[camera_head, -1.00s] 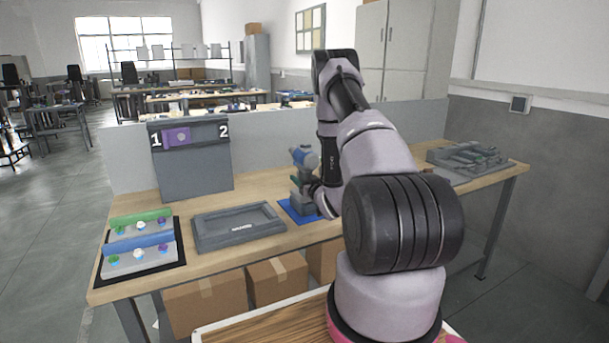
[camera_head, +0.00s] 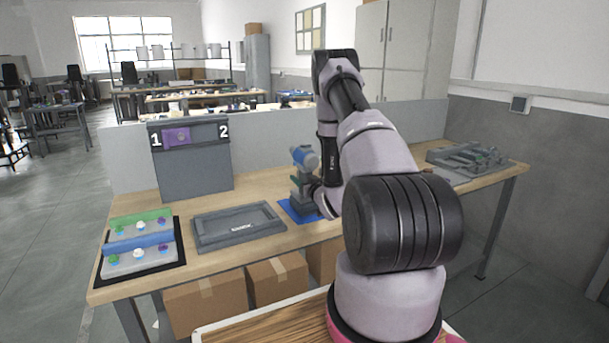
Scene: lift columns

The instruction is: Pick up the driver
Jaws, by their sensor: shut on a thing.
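The driver (camera_head: 304,157), with a blue and grey head, stands upright in a dark stand on a blue mat (camera_head: 289,210) near the middle of the table. My gripper (camera_head: 308,190) is at the driver, just under its head on the right side, and is shut on it. My arm hides part of the gripper, so the fingertips are hard to make out. I cannot tell whether the driver is clear of its stand.
A grey tray (camera_head: 240,237) lies left of the mat. A board with green and blue bars (camera_head: 138,243) is at the left end. A grey panel marked 1 and 2 (camera_head: 193,183) stands behind. A grey fixture (camera_head: 468,166) sits at the right. Cardboard boxes (camera_head: 277,283) are under the table.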

